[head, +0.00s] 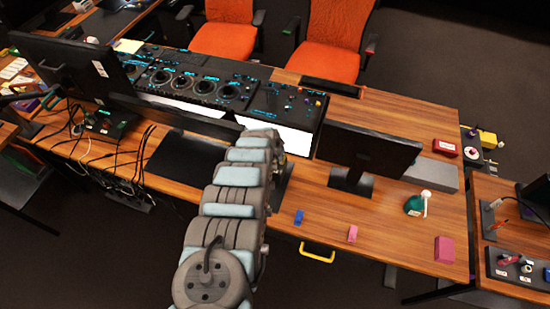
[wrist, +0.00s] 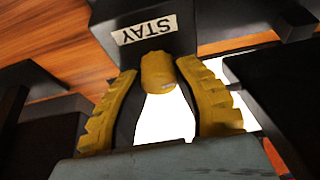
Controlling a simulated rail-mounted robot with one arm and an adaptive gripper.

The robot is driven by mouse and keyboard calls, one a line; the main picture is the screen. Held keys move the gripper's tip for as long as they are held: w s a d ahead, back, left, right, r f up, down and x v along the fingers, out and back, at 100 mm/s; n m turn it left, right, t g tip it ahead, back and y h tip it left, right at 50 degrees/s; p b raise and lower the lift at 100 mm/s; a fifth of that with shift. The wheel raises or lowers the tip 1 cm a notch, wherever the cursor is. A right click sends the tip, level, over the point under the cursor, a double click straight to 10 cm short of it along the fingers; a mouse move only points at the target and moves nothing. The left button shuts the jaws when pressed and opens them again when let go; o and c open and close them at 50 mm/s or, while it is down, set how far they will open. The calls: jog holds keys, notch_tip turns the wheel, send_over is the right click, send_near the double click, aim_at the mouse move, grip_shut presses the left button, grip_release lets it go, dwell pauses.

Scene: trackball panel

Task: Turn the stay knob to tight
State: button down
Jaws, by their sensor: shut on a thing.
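In the wrist view the stay knob (wrist: 157,70) is a small yellow knob on a dark block (wrist: 145,35). A white label reading STAY (wrist: 143,29) appears upside down on this block. My gripper (wrist: 159,76) has yellow ridged fingers, one on each side of the knob, and is shut on it. No tight mark shows, so I cannot tell how far the knob is turned. In the head view my arm reaches to the panel desk and hides the gripper and the knob.
A control panel (head: 205,86) with several trackballs lies on the wooden desk (head: 330,215). Monitors stand at the left (head: 75,65) and the right (head: 368,148). A green bottle (head: 414,204), a pink block (head: 445,249) and small clips lie at the right. Loose cables run at the left.

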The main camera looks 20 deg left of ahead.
jog(key=shift+f+m+h, duration=0.1)
jog(key=shift+m+h, duration=0.2)
jog(key=shift+m, duration=1)
jog(key=c, duration=0.7)
grip_release()
jog(key=shift+c, duration=0.2)
jog(key=shift+r, duration=0.2)
